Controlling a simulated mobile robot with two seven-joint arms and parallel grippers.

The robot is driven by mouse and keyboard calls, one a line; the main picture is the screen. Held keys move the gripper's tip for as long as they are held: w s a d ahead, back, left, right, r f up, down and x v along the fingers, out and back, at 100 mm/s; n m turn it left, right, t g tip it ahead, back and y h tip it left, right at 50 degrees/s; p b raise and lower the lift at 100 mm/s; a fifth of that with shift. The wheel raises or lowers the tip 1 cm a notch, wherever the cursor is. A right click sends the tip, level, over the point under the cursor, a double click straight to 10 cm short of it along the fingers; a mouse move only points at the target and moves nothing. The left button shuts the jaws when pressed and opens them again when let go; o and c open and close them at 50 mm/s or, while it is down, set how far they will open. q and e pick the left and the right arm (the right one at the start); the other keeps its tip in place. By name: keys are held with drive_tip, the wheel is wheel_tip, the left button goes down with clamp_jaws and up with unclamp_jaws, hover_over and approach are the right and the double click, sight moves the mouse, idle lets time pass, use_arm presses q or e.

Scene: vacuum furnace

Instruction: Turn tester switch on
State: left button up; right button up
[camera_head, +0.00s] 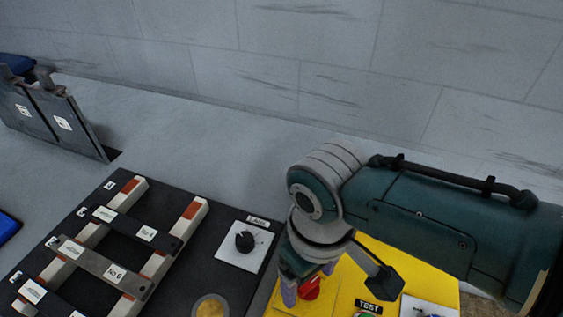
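I cannot tell whether the fingers touch the knob. My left gripper is not in view.
Left of the yellow panel is a black board (190,265) with a black rotary knob (244,241) and labelled bars on pale rails. Dark upright plates (63,120) stand at the far left. A grey wall (300,60) closes the back.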

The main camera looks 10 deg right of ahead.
sight(309, 283)
wheel_tip(309, 283, up, 10)
drive_tip(key=p, duration=0.3)
idle(0.3)
drive_tip(key=shift+s, duration=0.1)
